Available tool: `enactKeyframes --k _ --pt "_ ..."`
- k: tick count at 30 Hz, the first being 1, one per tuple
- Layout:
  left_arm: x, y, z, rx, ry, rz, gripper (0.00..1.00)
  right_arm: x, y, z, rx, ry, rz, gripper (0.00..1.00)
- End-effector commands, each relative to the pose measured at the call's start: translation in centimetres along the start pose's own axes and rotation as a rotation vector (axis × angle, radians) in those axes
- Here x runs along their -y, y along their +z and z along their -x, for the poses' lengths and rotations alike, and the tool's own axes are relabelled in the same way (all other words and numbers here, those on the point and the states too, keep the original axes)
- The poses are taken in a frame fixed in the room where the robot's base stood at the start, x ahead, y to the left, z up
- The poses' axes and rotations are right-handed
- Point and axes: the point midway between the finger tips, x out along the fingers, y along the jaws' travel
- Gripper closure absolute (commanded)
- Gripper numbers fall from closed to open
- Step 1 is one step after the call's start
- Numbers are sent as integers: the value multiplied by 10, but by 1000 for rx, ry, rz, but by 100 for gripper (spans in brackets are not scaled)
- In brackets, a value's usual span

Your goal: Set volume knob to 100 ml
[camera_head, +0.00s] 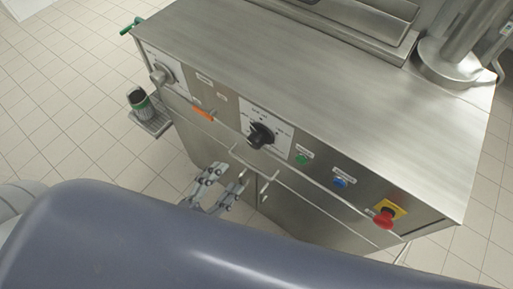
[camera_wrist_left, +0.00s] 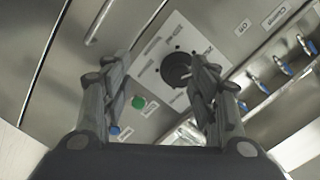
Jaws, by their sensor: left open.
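A black round knob (camera_head: 260,135) stands on a white marked dial plate (camera_head: 284,128) on the machine's front panel. The plate's markings are too small to read, and I cannot tell which mark the knob points to. My left gripper (camera_head: 230,174) is open and empty, in front of the panel, below and left of the black knob in the head view. In the left wrist view the black knob (camera_wrist_left: 176,68) shows between the two spread fingers (camera_wrist_left: 160,63), beyond their tips and nearer the right finger. My right gripper is not in view.
A metal handrail (camera_head: 325,203) runs along the front below the knob, close to my left gripper. Green (camera_head: 302,159) and blue (camera_head: 340,182) buttons and a red emergency stop (camera_head: 383,219) lie to the right. A grey knob (camera_head: 160,74) and a dark cup (camera_head: 139,100) are left.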

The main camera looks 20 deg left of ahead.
Motion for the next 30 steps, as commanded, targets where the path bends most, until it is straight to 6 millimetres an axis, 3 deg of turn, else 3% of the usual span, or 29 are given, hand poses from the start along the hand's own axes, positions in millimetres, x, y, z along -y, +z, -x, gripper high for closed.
enactKeyframes --k 4,11,24,30 --pt "25 -25 3 -62 -56 -59 46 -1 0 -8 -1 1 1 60" --pt "35 -33 -8 -79 -74 -75 46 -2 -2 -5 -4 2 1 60" --pt "39 -39 -76 -77 -73 -72 46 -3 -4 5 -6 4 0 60" --pt "39 -40 -97 -76 -71 -72 46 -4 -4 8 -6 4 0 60"
